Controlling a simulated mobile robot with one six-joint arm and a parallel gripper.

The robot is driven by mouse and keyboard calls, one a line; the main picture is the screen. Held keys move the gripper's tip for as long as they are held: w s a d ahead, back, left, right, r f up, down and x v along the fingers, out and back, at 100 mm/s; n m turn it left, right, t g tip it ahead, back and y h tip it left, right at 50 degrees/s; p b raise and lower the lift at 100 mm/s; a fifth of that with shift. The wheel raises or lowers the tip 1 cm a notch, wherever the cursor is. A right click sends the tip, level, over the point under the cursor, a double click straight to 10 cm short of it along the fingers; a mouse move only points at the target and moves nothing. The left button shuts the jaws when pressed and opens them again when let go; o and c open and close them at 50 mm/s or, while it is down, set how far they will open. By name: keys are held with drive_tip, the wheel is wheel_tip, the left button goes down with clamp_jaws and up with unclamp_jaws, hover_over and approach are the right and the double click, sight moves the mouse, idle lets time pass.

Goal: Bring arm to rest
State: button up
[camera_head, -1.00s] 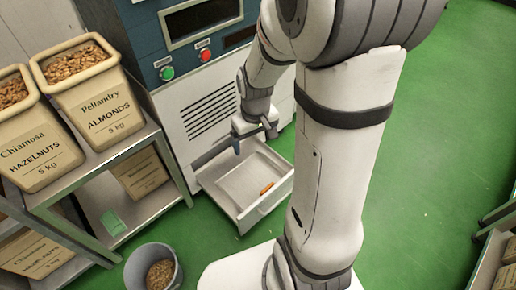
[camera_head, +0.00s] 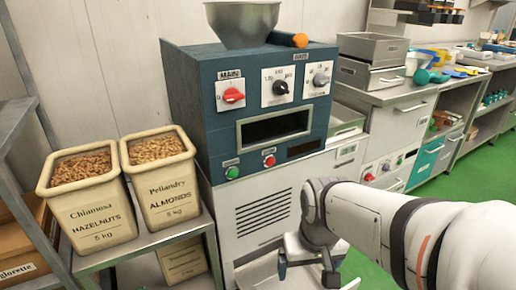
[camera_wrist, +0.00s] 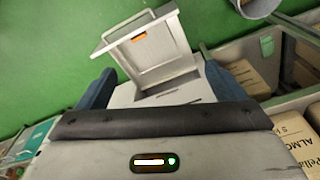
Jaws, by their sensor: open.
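My arm reaches in from the right in the head view. My gripper (camera_head: 308,270) is near the bottom of that view, in front of the machine's grey lower front (camera_head: 265,225). In the wrist view the two blue fingers of my gripper (camera_wrist: 160,88) stand wide apart with nothing between them. Beyond them is a pale open drawer (camera_wrist: 178,45) with a handle and a small orange thing (camera_wrist: 138,37) in it.
The machine's blue panel (camera_head: 215,110) has a red knob (camera_head: 233,95) and a metal hopper (camera_head: 243,22). Left of it, tubs of hazelnuts (camera_head: 90,200) and almonds (camera_head: 160,185) stand on a metal shelf. A counter (camera_head: 400,92) runs along the right. Green floor (camera_head: 485,175) is clear there.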

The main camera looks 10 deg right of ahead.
wheel_tip(320, 180, up, 31)
drive_tip(key=t+p, duration=0.1)
drive_tip(key=p, duration=2.5)
drive_tip(key=shift+s+d+f, duration=0.15)
drive_tip(key=shift+s+f, duration=0.05)
